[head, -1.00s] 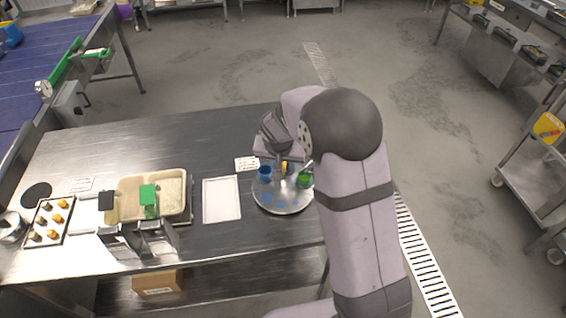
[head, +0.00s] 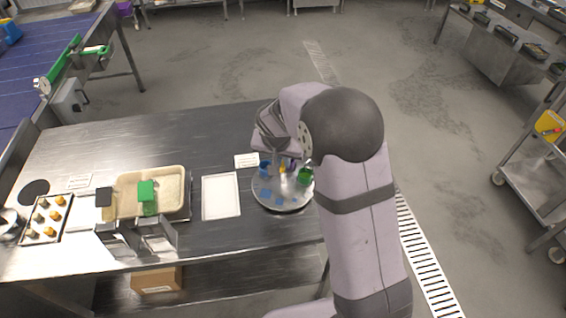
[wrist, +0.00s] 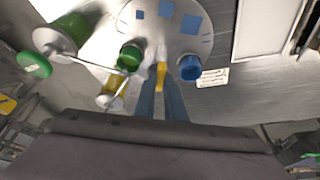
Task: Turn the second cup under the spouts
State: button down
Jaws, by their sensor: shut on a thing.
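The round metal turntable (head: 284,203) stands at the table's right end, with blue square marks (wrist: 166,10) on its top. A blue cup (head: 264,169) stands near its rim on the left; in the wrist view it is right of my fingers (wrist: 190,67). A green cup (wrist: 130,57) is left of my fingers. A green item (head: 304,175) shows beside my arm in the head view; I cannot tell whether it is that cup. My gripper (wrist: 161,88) is shut on a yellow peg (wrist: 161,74) at the turntable's edge, between the cups. My arm partly hides the turntable.
Left of the fingers in the wrist view are a larger green container (wrist: 72,28), a green round piece (wrist: 34,65) and a yellow piece (wrist: 115,85). A white tray (head: 221,197) and a rice bin (head: 181,175) stand left of the turntable. A label card (head: 246,160) lies close by.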

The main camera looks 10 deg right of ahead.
jog(key=shift+f+b, duration=0.15)
jog(key=shift+b, duration=0.2)
jog(key=m+b, duration=0.2)
jog(key=m+h+b, duration=0.1)
jog(key=b, duration=0.1)
jog(key=shift+w+a+m+g, duration=0.15)
jog(key=shift+m+g, duration=0.25)
jog(key=shift+w+m+g+h+b, duration=0.1)
jog(key=shift+m+g+h+b, duration=0.45)
jog(key=shift+m+b, duration=0.75)
jog(key=shift+a+r+m+g+h+p, duration=0.1)
jog(key=shift+m+g+h+p, duration=0.15)
jog(key=shift+m, duration=0.65)
jog(key=shift+r+m+g+p, duration=0.15)
jog(key=shift+m+g, duration=0.15)
jog(key=shift+m, duration=0.6)
jog(key=shift+w+m+g+p, duration=0.15)
jog(key=shift+m+g+p, duration=0.25)
jog(key=shift+m, duration=1.2)
jog(key=c, duration=1.8)
grip_release()
